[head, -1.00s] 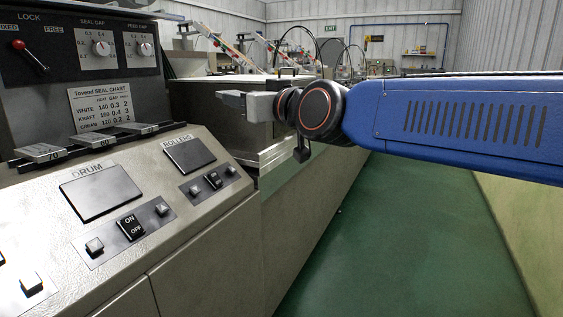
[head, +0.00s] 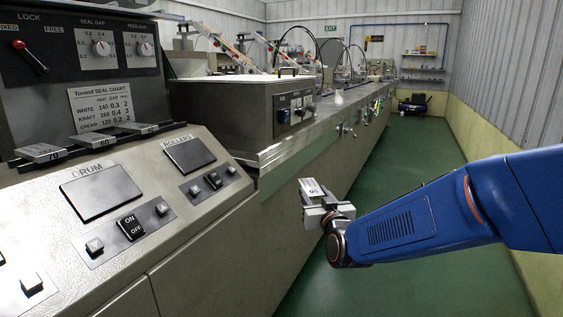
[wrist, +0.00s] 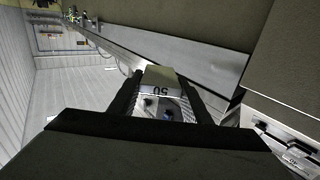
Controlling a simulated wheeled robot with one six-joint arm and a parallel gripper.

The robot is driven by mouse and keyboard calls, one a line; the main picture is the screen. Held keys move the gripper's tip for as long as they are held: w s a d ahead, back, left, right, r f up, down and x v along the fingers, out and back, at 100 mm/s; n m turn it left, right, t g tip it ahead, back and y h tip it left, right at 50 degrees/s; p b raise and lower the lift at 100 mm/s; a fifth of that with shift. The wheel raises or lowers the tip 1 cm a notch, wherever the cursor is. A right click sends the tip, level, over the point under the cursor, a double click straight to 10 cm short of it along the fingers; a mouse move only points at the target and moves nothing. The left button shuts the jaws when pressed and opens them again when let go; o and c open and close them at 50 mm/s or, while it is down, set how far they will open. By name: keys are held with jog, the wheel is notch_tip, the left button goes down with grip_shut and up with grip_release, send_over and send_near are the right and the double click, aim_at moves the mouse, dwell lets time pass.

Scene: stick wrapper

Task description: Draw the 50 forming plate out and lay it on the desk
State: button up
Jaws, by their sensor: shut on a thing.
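The 50 forming plate (head: 313,187) is a small pale plate with its number on its edge. My gripper (head: 318,204) is shut on it and holds it in the air, in front of the machine's side and apart from it. I cannot tell which surface is the desk.
Forming plates marked 70 (head: 40,153) and 60 (head: 106,142) lie on a dark rack, with another plate behind. The sloped control panel (head: 135,195) is at the left. A metal ledge (head: 280,150) runs back along the machine. Green floor (head: 400,165) is clear at right.

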jog(key=w+d+f+m+h, duration=0.2)
jog(key=d+f, duration=0.4)
jog(key=f, duration=0.5)
jog(key=w+d+f+m+h, duration=0.1)
jog(key=w+d+f+h, duration=0.2)
jog(key=w+d+f, duration=0.4)
jog(key=w+d+f+m+h, duration=0.2)
jog(key=w+d+f, duration=0.3)
jog(key=f, duration=0.9)
jog(key=shift+d+f+m+h, duration=0.3)
jog(key=shift+d+f+h, duration=0.1)
jog(key=shift+d+h, duration=0.35)
